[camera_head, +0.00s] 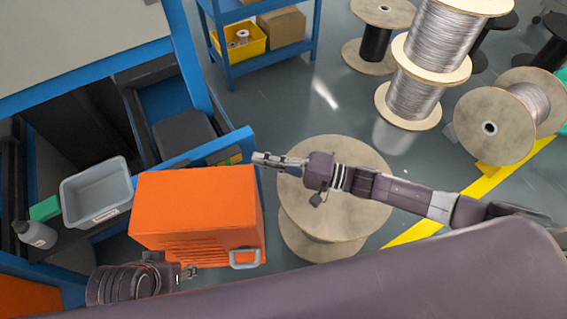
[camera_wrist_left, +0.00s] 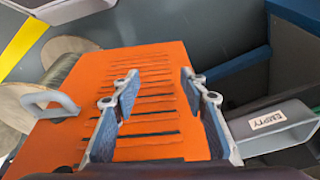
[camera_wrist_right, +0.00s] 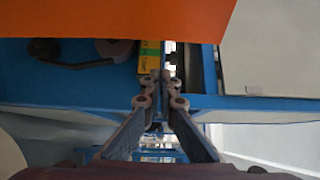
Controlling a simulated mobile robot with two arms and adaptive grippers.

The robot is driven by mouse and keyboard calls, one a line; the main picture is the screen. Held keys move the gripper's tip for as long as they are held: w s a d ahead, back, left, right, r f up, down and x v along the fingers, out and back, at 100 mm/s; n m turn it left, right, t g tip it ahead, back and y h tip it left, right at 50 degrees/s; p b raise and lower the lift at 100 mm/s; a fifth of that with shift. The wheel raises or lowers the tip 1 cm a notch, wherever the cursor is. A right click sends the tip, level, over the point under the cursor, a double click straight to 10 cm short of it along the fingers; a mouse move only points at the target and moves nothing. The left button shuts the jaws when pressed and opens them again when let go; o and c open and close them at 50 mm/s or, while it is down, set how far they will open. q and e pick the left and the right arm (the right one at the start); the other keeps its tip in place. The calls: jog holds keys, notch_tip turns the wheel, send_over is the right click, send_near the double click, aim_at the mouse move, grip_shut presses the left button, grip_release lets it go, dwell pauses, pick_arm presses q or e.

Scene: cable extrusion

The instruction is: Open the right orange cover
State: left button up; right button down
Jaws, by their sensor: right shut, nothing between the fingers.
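The right orange cover (camera_head: 195,205) is a boxy orange housing with slots and a grey handle (camera_head: 244,258) at its lower right corner in the head view. In the left wrist view the slotted face (camera_wrist_left: 150,60) fills the middle, with the handle (camera_wrist_left: 50,104) at left. I see no gap at its edges. My left gripper (camera_head: 190,271) is open and empty, facing the slots and apart from the handle. My right gripper (camera_head: 258,159) is shut and empty, just beyond the cover's upper right corner. The cover's orange edge (camera_wrist_right: 110,18) crosses the top of the right wrist view.
A grey bin (camera_head: 97,192) labelled EMPTY stands beside the cover. A wooden spool (camera_head: 330,200) stands close on the right, under my right arm. Several wire spools (camera_head: 440,40) and a blue shelf (camera_head: 270,62) are behind. Another orange part (camera_head: 28,298) shows at lower left.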

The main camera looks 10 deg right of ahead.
pick_arm(q)
jog(key=shift+f, duration=0.25)
pick_arm(e)
jog(key=shift+s+f, duration=0.1)
jog(key=shift+s, duration=1.9)
jog(key=shift+s, duration=0.1)
